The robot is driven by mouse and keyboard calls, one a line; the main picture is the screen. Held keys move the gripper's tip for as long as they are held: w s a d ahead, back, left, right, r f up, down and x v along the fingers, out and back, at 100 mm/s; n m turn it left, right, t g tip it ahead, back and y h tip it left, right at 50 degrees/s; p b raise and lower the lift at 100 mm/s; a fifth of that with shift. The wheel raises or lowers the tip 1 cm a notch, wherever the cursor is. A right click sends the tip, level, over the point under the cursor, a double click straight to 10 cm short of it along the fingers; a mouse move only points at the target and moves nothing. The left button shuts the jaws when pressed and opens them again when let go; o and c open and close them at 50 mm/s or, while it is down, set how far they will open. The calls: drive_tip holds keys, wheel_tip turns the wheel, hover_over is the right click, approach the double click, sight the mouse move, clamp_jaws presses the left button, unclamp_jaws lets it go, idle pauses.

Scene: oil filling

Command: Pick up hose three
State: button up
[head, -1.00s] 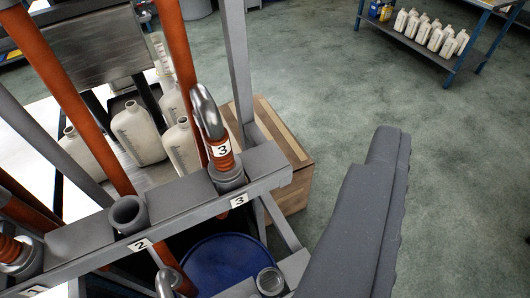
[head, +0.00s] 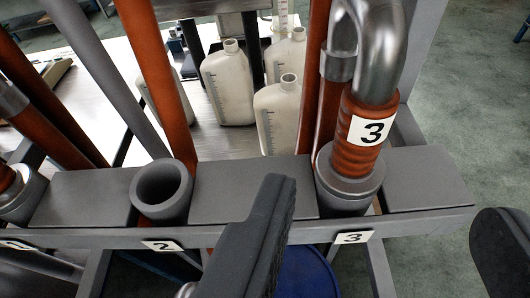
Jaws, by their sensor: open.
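Hose three (head: 357,155) stands upright in the rack's holder marked 3 at the right. It has an orange ribbed grip with a white "3" label and a bent metal spout on top. My gripper (head: 382,203) is open and empty. Its left finger shows at the lower middle, left of the hose, and its right finger at the right edge. The hose's grip lies in the gap between them in the picture; no contact shows. The hose's lower end is hidden in its holder.
The grey rack beam (head: 250,190) runs across the view, with an empty holder (head: 162,190) marked 2. Cream bottles (head: 228,85) stand behind it on a table. Orange hoses and grey posts rise around them. A blue drum (head: 308,272) is below. Open floor shows at right.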

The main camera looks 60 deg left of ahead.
sight(366, 123)
drive_tip(key=x, duration=0.8)
drive_tip(key=shift+w+a+f, duration=0.1)
drive_tip(key=shift+p+x, duration=0.95)
drive_tip(key=shift+x, duration=1.7)
drive_tip(key=shift+w, duration=0.1)
clamp_jaws()
